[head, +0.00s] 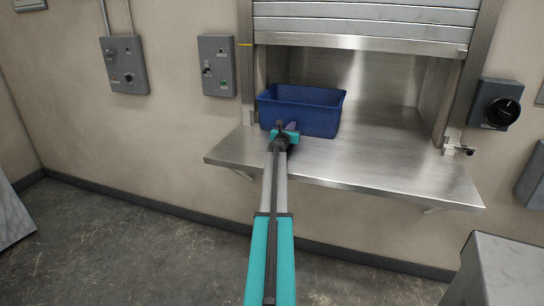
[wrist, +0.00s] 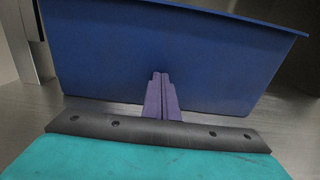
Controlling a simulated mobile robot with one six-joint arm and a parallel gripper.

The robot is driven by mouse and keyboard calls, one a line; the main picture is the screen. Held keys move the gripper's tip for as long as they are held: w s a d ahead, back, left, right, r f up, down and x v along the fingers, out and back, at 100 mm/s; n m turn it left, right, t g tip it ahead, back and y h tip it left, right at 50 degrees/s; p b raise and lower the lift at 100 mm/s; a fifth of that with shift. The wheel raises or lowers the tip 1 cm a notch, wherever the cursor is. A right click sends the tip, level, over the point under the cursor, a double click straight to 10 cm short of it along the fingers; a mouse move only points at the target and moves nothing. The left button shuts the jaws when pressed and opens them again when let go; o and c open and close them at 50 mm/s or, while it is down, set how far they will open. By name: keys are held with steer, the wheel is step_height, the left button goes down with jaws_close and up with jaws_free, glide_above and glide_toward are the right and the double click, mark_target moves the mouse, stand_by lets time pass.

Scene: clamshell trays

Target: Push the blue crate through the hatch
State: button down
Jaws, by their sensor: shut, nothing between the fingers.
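The blue crate (head: 318,118) stands upright on the steel shelf of the hatch (head: 375,160), at the left side of the opening. It also fills the upper part of the wrist view (wrist: 200,65). My gripper (head: 291,126) is at the crate's near wall. Its purple fingers (wrist: 161,82) are shut together with nothing between them. The tips overlap the lower wall in the wrist view; whether they touch it I cannot tell. The slatted metal shutter (head: 365,22) is raised above the crate. The crate's inside floor is hidden.
The left hatch jamb (head: 246,70) is close to the crate. The shelf right of the crate is bare up to the right jamb, where a small latch (head: 458,150) sits. Wall boxes (head: 217,66) flank the opening. A grey block (head: 500,270) stands at the lower right.

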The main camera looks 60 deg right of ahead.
steer(key=shift+a, duration=0.1)
steer(key=shift+s+a, duration=0.1)
steer(key=shift+a, duration=1.4)
steer(key=shift+s+a+b, duration=0.25)
steer(key=shift+s+a, duration=0.05)
steer(key=shift+a, duration=1.45)
steer(key=shift+s+a+b, duration=0.25)
steer(key=shift+a, duration=1.55)
steer(key=shift+s+a+b, duration=0.25)
steer(key=shift+s+a, duration=0.05)
steer(key=shift+a, duration=1.45)
steer(key=shift+w, duration=0.1)
